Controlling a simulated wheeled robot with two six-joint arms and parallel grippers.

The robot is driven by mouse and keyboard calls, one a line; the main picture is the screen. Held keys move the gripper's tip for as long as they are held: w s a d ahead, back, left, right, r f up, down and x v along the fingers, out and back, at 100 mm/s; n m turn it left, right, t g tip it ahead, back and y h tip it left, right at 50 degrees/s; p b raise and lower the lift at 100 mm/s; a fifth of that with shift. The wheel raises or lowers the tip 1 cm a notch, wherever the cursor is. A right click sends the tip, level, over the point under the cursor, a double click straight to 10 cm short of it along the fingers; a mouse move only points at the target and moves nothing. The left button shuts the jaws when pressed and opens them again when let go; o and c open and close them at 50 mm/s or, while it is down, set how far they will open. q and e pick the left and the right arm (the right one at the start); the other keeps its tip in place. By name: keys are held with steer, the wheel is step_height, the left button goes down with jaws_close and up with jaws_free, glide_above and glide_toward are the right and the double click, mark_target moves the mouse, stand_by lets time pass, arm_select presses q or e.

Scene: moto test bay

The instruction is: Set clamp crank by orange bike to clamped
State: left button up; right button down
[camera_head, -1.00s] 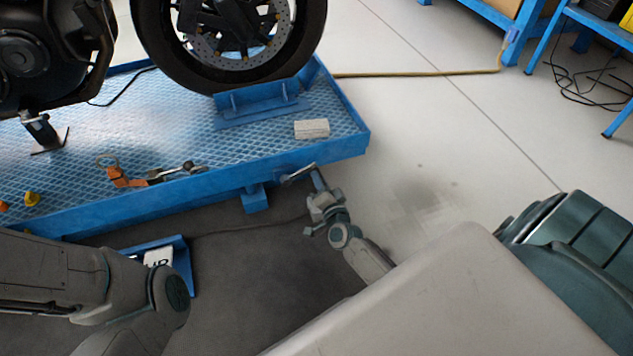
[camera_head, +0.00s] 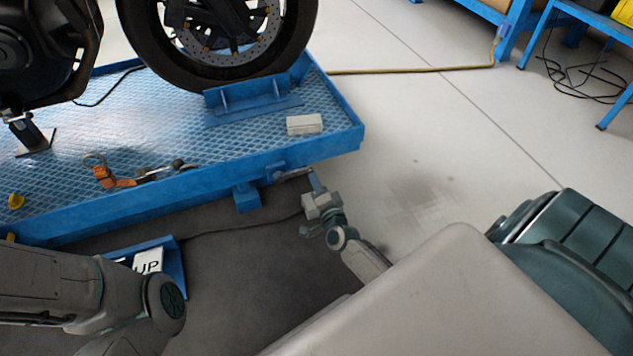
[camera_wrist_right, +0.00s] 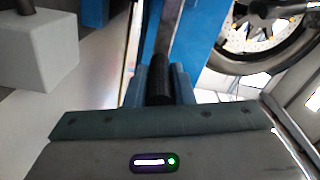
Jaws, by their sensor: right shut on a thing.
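The clamp crank (camera_head: 293,174) is a short metal arm on the front side wall of the blue bike lift (camera_head: 200,192), near its right corner. Its handle (camera_head: 315,182) sticks out at the arm's outer end. My right gripper (camera_head: 317,196) is shut on this handle. In the right wrist view the dark round handle (camera_wrist_right: 158,82) stands between the blue-grey jaws. The motorbike (camera_head: 215,60) on the lift shows only a front wheel and dark engine parts; no orange bodywork shows. My left arm enters at lower left, its gripper out of view.
A grey block (camera_head: 304,124), an orange strap (camera_head: 112,179) and a wheel chock (camera_head: 250,97) are on the lift deck. A sign reading "UP" (camera_head: 149,261) is below the lift's front edge.

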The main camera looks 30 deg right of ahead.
steer(key=shift+f, duration=0.15)
steer(key=c, duration=1.3)
jaws_free()
steer(key=shift+o, duration=0.2)
steer(key=shift+s+a, duration=0.1)
steer(key=shift+s, duration=0.1)
steer(key=p+v, duration=0.2)
steer(key=v, duration=0.8)
steer(key=shift+s+p, duration=0.2)
steer(key=shift+p, duration=0.2)
